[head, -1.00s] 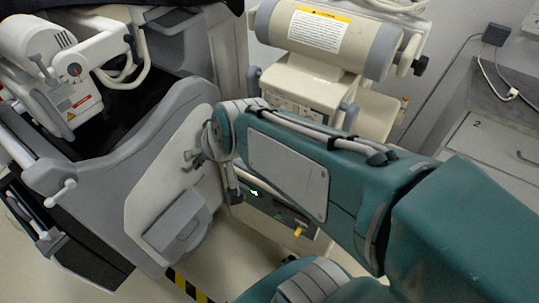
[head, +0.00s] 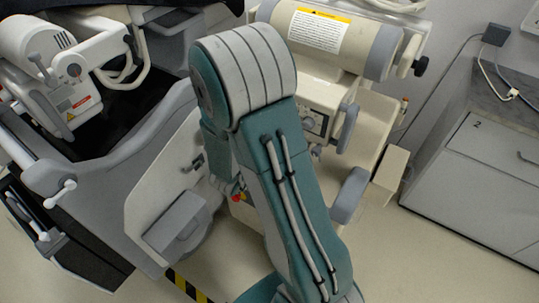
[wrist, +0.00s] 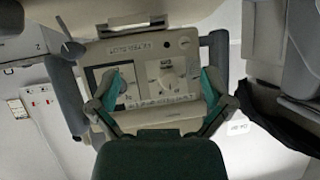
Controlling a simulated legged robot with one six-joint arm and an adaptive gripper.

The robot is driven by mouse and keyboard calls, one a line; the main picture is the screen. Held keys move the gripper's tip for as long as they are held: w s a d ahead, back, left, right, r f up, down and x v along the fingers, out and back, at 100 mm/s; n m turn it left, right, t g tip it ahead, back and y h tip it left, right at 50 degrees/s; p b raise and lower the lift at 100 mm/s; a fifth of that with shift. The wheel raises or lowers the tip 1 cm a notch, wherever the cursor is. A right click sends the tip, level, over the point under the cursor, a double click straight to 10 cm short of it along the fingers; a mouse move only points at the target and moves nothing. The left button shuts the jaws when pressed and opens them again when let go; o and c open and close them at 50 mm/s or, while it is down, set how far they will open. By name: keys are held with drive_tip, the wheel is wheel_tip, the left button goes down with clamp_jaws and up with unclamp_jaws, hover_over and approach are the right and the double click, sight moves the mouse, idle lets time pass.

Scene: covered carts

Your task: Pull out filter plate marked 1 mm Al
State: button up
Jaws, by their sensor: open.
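I cannot make out a filter plate or the marking 1 mm Al in either view. In the wrist view, my gripper (wrist: 162,86) is open and empty, its two teal fingers spread in front of a cream control housing (wrist: 182,46). The housing has two dial panels, a label strip above and another below; the lettering is too blurred to read. A pale ledge (wrist: 158,118) lies below the dials, partly hidden by my gripper. In the head view, the cream housing (head: 313,122) stands behind my raised arm, which hides much of it; my fingers cannot be made out there.
Grey handles (wrist: 218,62) flank the housing in the wrist view. In the head view, a cream cylinder (head: 335,40) with a warning label lies above. A grey-white cart (head: 165,190) stands left, a drawer cabinet (head: 480,185) right.

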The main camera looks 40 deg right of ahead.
drive_tip(key=shift+g+h, duration=0.7)
drive_tip(key=shift+h, duration=0.2)
drive_tip(key=s+x, duration=0.1)
drive_tip(key=x, duration=0.7)
drive_tip(key=s+x, duration=0.1)
drive_tip(key=x, duration=0.3)
drive_tip(key=shift+s+d+f, duration=0.3)
drive_tip(key=shift+d+f, duration=0.1)
drive_tip(key=shift+d, duration=0.05)
drive_tip(key=shift+m, duration=0.3)
drive_tip(key=c, duration=1)
drive_tip(key=shift+o, duration=0.2)
drive_tip(key=shift+a, duration=0.15)
